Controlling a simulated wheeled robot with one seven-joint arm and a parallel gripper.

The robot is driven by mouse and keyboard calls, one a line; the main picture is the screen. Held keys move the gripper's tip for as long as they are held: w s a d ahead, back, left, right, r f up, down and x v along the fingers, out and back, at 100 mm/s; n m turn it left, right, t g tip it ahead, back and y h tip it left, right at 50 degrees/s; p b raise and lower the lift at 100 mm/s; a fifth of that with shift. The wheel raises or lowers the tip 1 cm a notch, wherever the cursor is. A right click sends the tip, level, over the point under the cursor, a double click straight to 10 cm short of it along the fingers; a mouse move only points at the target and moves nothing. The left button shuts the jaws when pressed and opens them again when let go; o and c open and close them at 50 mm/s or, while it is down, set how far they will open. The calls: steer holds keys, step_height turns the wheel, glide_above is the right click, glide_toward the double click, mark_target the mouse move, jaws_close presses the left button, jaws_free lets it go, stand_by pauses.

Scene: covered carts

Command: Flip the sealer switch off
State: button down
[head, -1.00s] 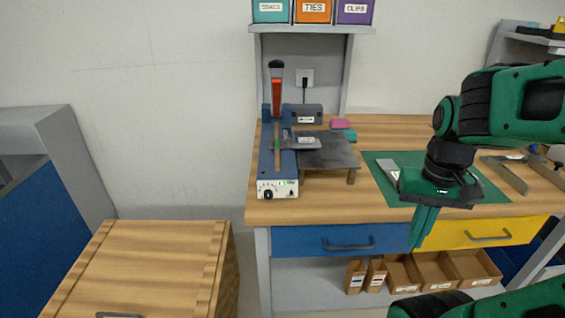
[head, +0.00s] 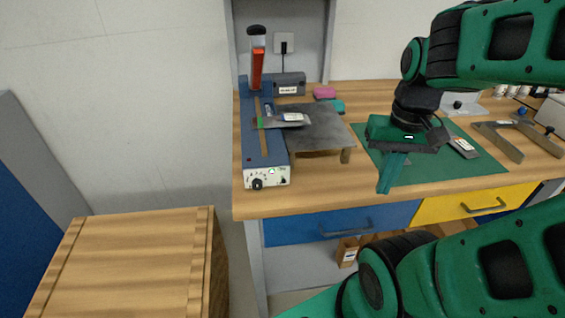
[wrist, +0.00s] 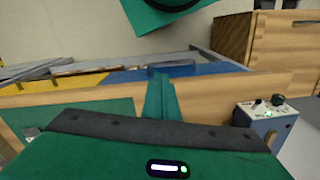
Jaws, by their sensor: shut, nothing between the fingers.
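The sealer (head: 263,140) is a long blue unit on the wooden bench, with an upright orange-red lever (head: 257,68). Its white front panel (head: 266,178) has a black knob (head: 257,184), a lit green light (head: 271,170) and a small dark switch (head: 283,181), whose position is too small to tell. A grey pouch (head: 283,121) lies across the sealer. My gripper (head: 384,190) is shut and empty, pointing down to the right of the sealer, clearly apart from it. In the wrist view the closed fingers (wrist: 159,85) show in the middle, and the sealer's panel (wrist: 265,109) is at the right.
A grey metal stand (head: 318,128) adjoins the sealer's right side. A green mat (head: 480,166) lies below my arm, with metal brackets (head: 497,140) farther right. A wooden-topped cart (head: 125,262) stands at the lower left. Bare bench lies in front of the stand.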

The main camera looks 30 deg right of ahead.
steer(key=w+a+r+n+g+y, duration=0.1)
steer(key=w+a+r, duration=0.4)
steer(key=w, duration=0.4)
steer(key=w+a+r+n+g+y, duration=0.1)
steer(key=w+a+r+g+y, duration=0.1)
steer(key=w+a+r, duration=0.4)
steer(key=shift+w+a+r, duration=0.2)
steer(key=shift+w+a, duration=0.05)
steer(key=shift+w, duration=1.9)
steer(key=shift+f, duration=0.1)
glide_toward(283, 179)
steer(key=x, duration=0.6)
steer(key=shift+d+f, duration=0.1)
steer(key=shift+f, duration=0.2)
